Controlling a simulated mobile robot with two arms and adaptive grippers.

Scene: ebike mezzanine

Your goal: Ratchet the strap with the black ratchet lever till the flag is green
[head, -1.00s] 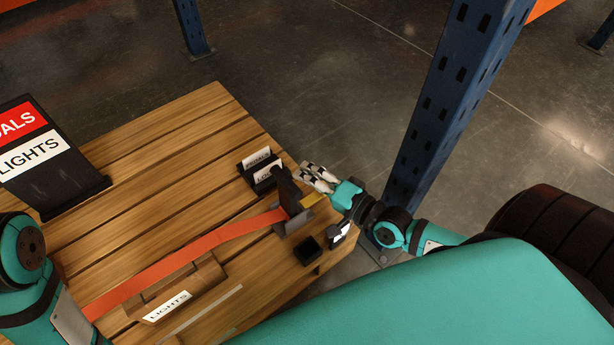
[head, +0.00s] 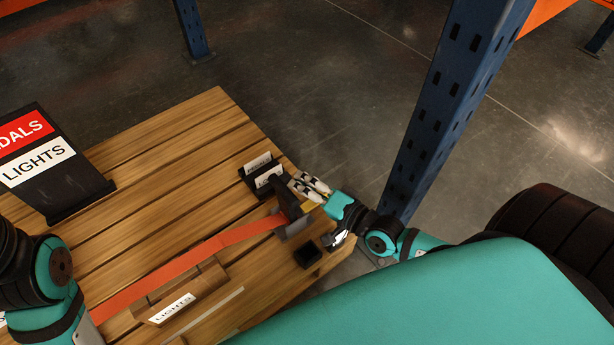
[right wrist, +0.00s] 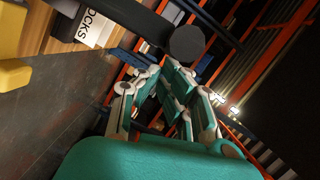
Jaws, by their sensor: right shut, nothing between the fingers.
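An orange strap (head: 190,262) runs across the wooden pallet to a dark ratchet with a black lever (head: 285,199) near the pallet's right corner. The lever stands raised. My right gripper (head: 306,186) is shut and empty, right beside the lever's upper end; I cannot tell if they touch. In the right wrist view, my shut fingers (right wrist: 165,75) lie just below a dark round end (right wrist: 187,43), probably the lever's. A yellow piece (right wrist: 14,88) shows at the left edge there. I see no green flag. My left arm shows at lower left, its gripper out of view.
Small black holders with white labels (head: 258,162) stand behind the ratchet. A brown block labelled LIGHTS (head: 180,295) lies by the strap. A blue rack post (head: 440,110) rises close to my right arm.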

